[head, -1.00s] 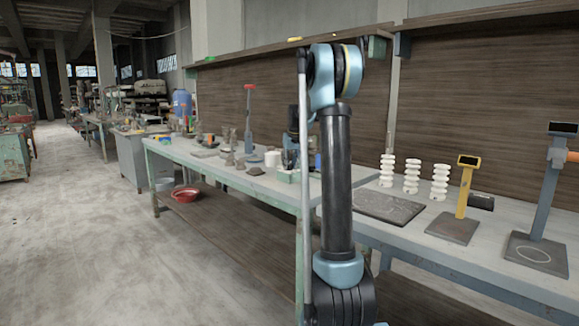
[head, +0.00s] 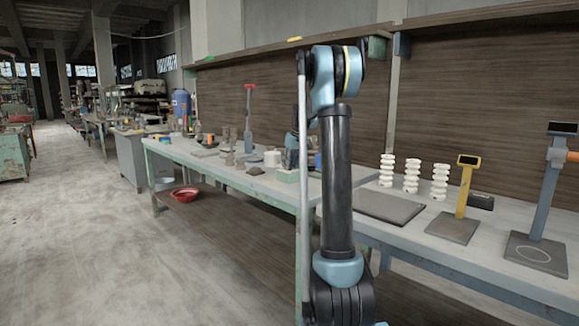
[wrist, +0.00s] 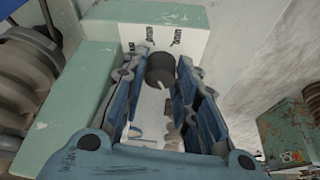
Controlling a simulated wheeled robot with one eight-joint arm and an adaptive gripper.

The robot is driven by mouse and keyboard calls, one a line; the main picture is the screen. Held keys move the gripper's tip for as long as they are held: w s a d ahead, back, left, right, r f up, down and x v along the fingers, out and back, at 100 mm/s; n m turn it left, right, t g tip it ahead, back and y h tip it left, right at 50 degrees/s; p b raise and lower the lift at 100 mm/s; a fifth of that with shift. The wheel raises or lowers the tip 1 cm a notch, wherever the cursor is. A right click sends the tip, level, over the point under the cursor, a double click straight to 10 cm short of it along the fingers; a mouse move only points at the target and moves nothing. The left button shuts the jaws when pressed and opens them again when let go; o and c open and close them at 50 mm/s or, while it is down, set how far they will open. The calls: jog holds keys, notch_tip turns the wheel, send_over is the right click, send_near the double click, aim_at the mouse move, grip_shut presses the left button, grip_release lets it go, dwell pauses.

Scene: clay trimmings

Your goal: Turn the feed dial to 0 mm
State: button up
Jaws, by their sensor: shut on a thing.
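The feed dial is a dark round knob (wrist: 160,70) on the pale face of a light green housing (wrist: 85,72) in the wrist view. Small dark labels with tick marks sit above the knob; they are too small to read, and I cannot tell which mark the dial points to. My gripper (wrist: 161,66) has its blue ribbed fingers on either side of the knob, shut on it. In the head view a green block (head: 287,176) on the bench shows partly behind my arm; the fingers and knob are hidden there.
In the wrist view a grey ridged round thing (wrist: 25,75) stands close at the left, and a worn green box (wrist: 292,135) lies at lower right. In the head view, white ridged stacks (head: 412,176), a dark mat (head: 388,207) and a yellow post stand (head: 465,190) are right of my arm.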

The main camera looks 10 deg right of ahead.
jog(key=o, duration=0.8)
jog(key=shift+c, duration=0.2)
jog(key=v, duration=1.2)
jog(key=shift+w, duration=0.1)
